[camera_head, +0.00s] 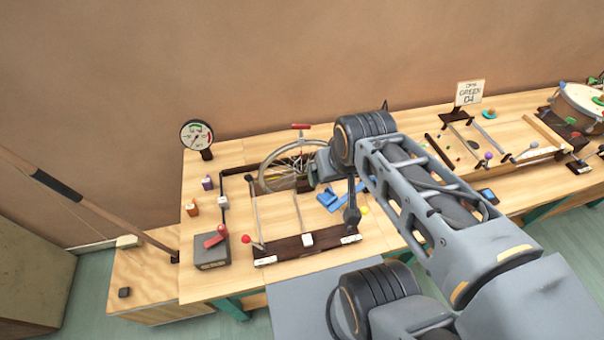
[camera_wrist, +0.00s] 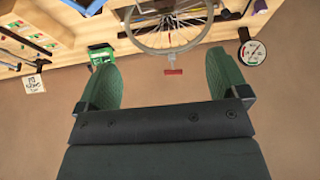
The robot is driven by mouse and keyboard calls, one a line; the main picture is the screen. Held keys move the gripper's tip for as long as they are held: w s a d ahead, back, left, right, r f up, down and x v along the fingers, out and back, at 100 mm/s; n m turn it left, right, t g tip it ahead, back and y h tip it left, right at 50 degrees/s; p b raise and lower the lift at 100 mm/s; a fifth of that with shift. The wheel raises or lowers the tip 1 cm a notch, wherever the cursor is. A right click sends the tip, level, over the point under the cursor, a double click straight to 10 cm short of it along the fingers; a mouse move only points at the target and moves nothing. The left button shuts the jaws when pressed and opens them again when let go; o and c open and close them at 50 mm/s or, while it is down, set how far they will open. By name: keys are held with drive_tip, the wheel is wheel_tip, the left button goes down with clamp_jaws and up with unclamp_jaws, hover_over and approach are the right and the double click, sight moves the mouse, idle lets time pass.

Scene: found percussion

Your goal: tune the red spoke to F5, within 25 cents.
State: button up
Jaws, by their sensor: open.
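The bicycle wheel (camera_head: 268,172) stands upright at the back of the bench, partly hidden by my arm. A red bar (camera_head: 301,126) sits at its top; it also shows in the wrist view (camera_wrist: 173,72), beyond my fingers. Thin spokes show in the wheel (camera_wrist: 172,32), but I cannot tell which one is red. A round dial (camera_head: 196,134) with a needle stands left of the wheel; it is also in the wrist view (camera_wrist: 252,53). My gripper (camera_wrist: 162,68) is open and empty, its green fingers apart from the wheel. My arm hides most of it in the head view.
A grey box (camera_head: 212,254) with a red lever stands at the bench's front left. Rods with a red ball (camera_head: 259,246) and a yellow ball (camera_head: 364,210) lie before the wheel. Blue pieces (camera_head: 328,198) lie beside them. A drum (camera_head: 582,108) stands far right.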

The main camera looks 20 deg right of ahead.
clamp_jaws()
idle(0.7)
idle(0.8)
